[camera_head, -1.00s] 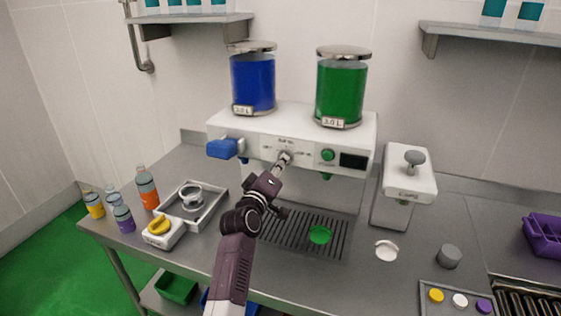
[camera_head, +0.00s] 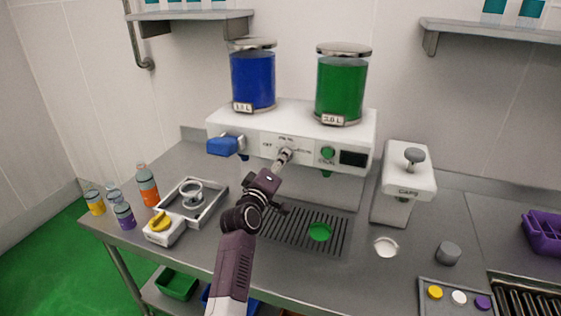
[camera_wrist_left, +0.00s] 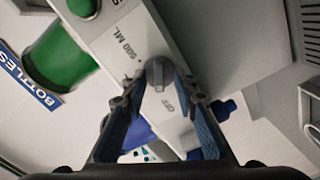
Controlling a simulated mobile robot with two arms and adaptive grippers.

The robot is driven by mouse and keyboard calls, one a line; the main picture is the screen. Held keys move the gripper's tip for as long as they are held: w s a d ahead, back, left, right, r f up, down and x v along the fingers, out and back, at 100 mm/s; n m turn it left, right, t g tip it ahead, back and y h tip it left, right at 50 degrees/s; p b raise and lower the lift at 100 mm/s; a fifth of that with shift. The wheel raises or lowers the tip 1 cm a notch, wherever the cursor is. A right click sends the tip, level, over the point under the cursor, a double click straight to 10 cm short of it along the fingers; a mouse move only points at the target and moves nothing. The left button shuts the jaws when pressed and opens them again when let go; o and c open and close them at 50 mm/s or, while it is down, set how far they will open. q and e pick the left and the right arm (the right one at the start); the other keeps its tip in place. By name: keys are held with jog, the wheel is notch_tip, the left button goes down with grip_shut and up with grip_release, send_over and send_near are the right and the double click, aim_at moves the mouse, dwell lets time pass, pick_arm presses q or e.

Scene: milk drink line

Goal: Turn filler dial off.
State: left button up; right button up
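The filler dial (camera_head: 285,155) is a grey knob on the front panel of the white filler machine (camera_head: 225,129). In the left wrist view the dial (camera_wrist_left: 157,74) lies between my left fingertips, with "OFF" and "500 ML" printed beside it. My left gripper (camera_head: 283,158) is at the dial, and its two fingers (camera_wrist_left: 158,80) close in on the knob from both sides. Which mark the dial points to is unclear. My right gripper is not in view.
A green button (camera_head: 327,154) and a dark display (camera_head: 353,158) sit right of the dial, a blue handle (camera_head: 222,147) left of it. A blue tank (camera_head: 252,82) and a green tank (camera_head: 340,90) stand on top. A slotted drip tray (camera_head: 330,243) lies below.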

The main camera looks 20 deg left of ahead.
pick_arm(q)
notch_tip(320, 180, up, 10)
jog(key=shift+a+f, duration=0.1)
dwell(0.7)
